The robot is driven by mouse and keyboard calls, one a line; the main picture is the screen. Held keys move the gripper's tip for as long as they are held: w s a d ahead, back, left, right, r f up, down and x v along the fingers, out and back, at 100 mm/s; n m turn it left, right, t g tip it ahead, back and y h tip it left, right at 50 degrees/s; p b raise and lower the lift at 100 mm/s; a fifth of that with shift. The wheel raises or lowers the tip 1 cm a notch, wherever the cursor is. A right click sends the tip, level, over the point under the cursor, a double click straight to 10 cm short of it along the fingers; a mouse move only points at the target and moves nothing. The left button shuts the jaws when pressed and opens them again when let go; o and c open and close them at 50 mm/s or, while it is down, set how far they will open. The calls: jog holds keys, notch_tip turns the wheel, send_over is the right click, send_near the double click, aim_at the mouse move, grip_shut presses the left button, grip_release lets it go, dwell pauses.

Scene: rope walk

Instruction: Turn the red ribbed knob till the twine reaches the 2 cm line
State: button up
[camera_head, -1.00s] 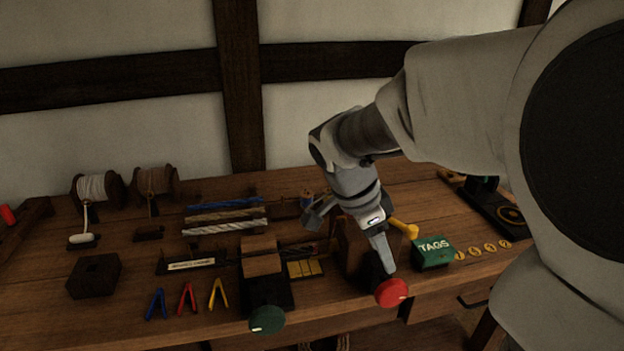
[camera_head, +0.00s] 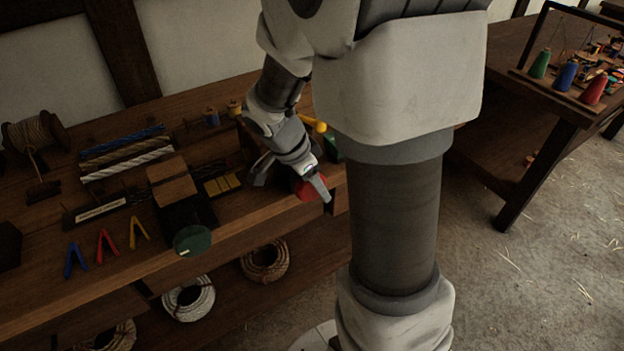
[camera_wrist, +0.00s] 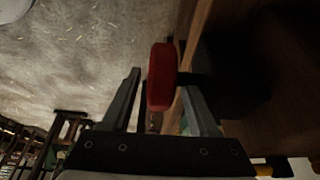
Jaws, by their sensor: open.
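The red knob (camera_head: 305,189) sits at the front edge of the bench, partly hidden by my gripper in the head view. In the wrist view the red knob (camera_wrist: 162,78) shows edge-on between my two fingers, apart from at least the left one. My gripper (camera_wrist: 159,80) is open around it; in the head view my gripper (camera_head: 322,190) points down at the knob's right side. A pale marked strip (camera_head: 101,210) lies on a dark base to the left; its lines are too small to read. I cannot make out the twine's end.
Red, blue and yellow clips (camera_head: 139,232) lie at the front left. Rope coils (camera_head: 265,260) sit on the shelf below. Another table (camera_head: 540,95) stands at the right across open floor.

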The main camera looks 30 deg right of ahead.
grip_shut()
jog(key=shift+r+y+p, duration=0.15)
jog(key=shift+y+p, duration=0.15)
jog(key=shift+p, duration=0.25)
